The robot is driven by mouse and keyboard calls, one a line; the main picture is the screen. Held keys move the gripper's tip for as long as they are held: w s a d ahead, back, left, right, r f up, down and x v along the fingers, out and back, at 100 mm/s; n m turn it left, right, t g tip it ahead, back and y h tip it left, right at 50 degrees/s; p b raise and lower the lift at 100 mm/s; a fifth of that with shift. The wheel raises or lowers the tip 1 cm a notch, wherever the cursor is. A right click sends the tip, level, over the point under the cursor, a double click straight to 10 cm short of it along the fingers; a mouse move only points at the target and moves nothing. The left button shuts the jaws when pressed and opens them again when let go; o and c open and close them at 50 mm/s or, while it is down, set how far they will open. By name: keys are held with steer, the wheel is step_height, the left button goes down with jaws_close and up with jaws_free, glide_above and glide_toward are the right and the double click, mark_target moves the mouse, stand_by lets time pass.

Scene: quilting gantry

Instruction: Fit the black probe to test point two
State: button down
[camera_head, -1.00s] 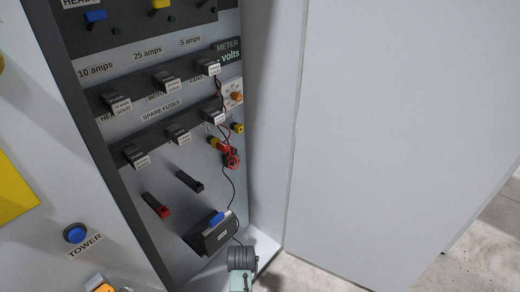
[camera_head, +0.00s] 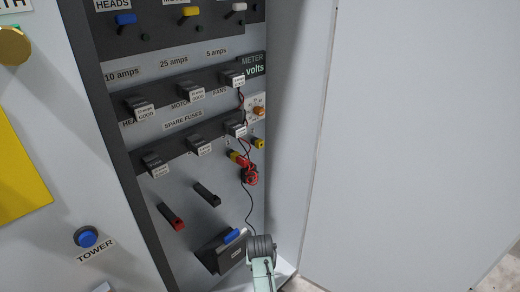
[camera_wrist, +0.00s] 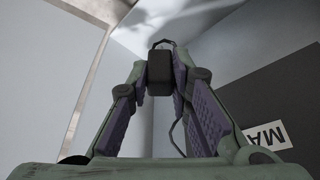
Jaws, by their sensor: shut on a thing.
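In the wrist view my gripper (camera_wrist: 160,75) is shut on the black probe (camera_wrist: 160,80), a dark block between the fingertips. A thin black cable (camera_wrist: 176,135) hangs near the right finger. In the head view the black lead (camera_head: 248,208) runs down from the meter area to my wrist (camera_head: 262,262), low in front of the cabinet; the fingers and probe are hidden there. The meter (camera_head: 253,65) reads "volts" at the panel's upper right. A red probe (camera_head: 240,158) with a coiled red lead (camera_head: 249,177) sits at the panel's right edge. I cannot make out test point two's label.
Fuse blocks (camera_head: 190,93) stand out in two rows. A red-ended handle (camera_head: 171,216) and a black handle (camera_head: 207,194) stick out below. A black switch box (camera_head: 217,254) with a blue lever is beside my wrist. A large pale door (camera_head: 415,140) stands right.

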steer(key=shift+s+f, duration=0.1)
stand_by(0.4)
steer(key=s+f+b, duration=0.4)
steer(key=s+f, duration=0.3)
steer(key=s, duration=0.1)
steer(key=shift+s, duration=0.35)
